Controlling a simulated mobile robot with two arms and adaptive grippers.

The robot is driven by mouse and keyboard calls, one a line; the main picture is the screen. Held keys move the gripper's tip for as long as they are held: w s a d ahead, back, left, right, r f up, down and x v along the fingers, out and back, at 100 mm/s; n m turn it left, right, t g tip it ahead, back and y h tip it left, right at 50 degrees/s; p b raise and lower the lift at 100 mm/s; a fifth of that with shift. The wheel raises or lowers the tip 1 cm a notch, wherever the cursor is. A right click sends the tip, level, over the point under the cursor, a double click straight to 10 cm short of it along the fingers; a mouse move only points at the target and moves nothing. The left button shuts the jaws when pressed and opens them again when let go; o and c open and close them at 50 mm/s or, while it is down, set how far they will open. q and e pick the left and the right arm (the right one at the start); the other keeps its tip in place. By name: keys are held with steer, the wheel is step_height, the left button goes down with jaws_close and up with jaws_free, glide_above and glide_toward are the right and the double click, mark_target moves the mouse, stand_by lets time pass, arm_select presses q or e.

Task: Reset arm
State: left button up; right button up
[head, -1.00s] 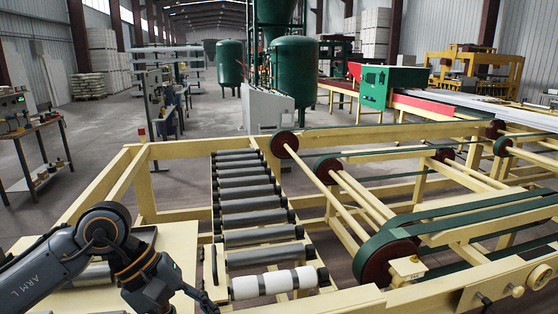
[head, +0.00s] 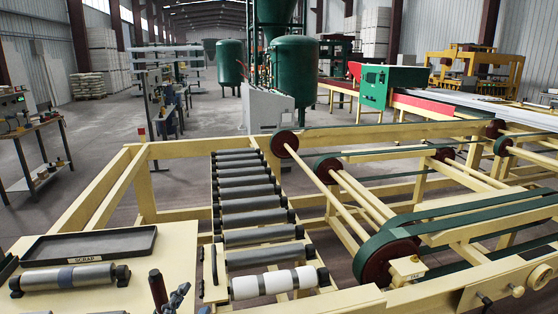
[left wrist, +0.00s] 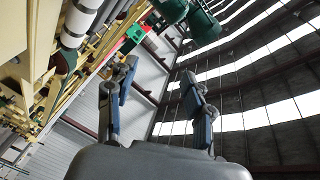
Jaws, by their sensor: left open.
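My left gripper (head: 178,298) shows only in part at the bottom edge of the head view, left of the lowest rollers. In the left wrist view, its two blue-padded fingers stand wide apart (left wrist: 159,82) with nothing between them. That view looks past the fingers towards the roof and the wall. Most of my left arm is out of the head view. My right gripper is in neither view.
A dark tray marked SCRAP (head: 90,245) and a loose grey roller (head: 68,278) lie on a cream table (head: 170,255) at lower left. A roller conveyor (head: 250,207) and green-belted frame (head: 465,215) fill the middle and right. A workbench (head: 35,150) stands far left.

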arm_select(q)
steer(key=s+a+f+n+g+y, duration=0.1)
steer(key=s+a+f+n+g, duration=0.1)
steer(key=s+f+n+g, duration=0.45)
steer(key=s+a+f+n+g+y, duration=0.15)
steer(key=s+f, duration=0.25)
steer(key=f, duration=0.5)
steer(key=s+f+n+g, duration=0.3)
steer(key=s+f+g, duration=0.4)
steer(key=s, duration=0.7)
step_height(320, 180, down, 28)
steer(key=s+f, duration=0.1)
steer(key=s, duration=0.1)
steer(key=s+a+f+g+b, duration=0.1)
steer(key=s+a+f, duration=0.2)
steer(key=s+f, duration=1.1)
steer(key=shift+s+a+f+h, duration=0.15)
steer(key=shift+s+f+h, duration=0.25)
steer(key=shift+s, duration=0.6)
